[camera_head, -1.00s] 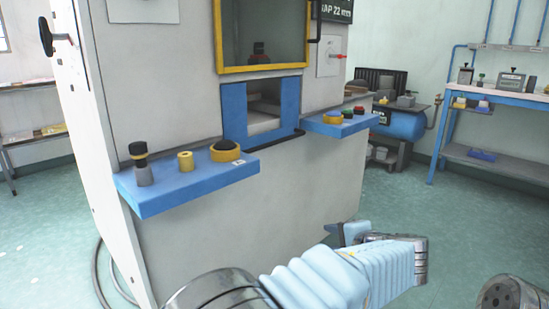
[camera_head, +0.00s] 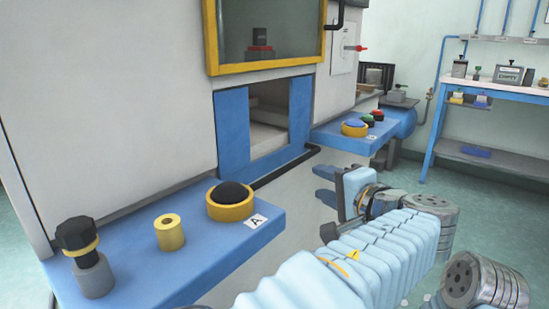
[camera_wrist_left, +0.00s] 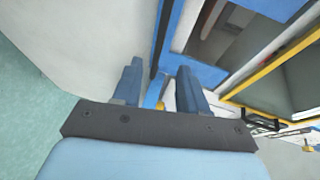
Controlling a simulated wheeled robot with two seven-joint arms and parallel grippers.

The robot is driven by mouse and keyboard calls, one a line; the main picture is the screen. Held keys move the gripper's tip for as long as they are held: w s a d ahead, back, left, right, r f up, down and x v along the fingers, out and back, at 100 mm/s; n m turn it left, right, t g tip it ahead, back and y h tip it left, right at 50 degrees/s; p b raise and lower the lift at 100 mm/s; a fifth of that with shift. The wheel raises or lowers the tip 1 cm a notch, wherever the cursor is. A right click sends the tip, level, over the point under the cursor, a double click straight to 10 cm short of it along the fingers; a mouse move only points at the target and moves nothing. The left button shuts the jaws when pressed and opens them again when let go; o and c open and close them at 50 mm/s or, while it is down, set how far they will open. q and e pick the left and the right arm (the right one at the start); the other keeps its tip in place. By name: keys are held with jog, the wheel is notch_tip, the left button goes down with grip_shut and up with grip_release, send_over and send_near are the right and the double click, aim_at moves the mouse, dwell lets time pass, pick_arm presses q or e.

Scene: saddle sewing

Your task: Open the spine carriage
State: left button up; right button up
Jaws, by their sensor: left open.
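A large white machine (camera_head: 100,110) fills the left and middle of the head view. Its blue-framed opening (camera_head: 233,125) sits below a yellow-rimmed window (camera_head: 265,68), with a pale surface inside. A black bar (camera_head: 285,168) runs along the lower edge of the opening. I cannot tell which part is the spine carriage. My left gripper (camera_head: 320,184) is open and empty, in front of the machine to the right of and below the black bar. In the left wrist view its two blue fingers (camera_wrist_left: 160,82) stand apart, with the blue frame (camera_wrist_left: 210,70) beyond them. My right gripper is not in view.
A blue shelf (camera_head: 150,262) at front left carries a black-topped knob (camera_head: 78,235), a yellow cylinder (camera_head: 169,232) and a black button in a yellow ring (camera_head: 231,200). A second blue shelf (camera_head: 340,140) holds several buttons. A workbench (camera_head: 500,90) stands at back right, with open floor before it.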

aim_at(290, 168)
pick_arm(q)
jog(key=x, duration=1.4)
jog(key=shift+a, duration=0.15)
grip_shut()
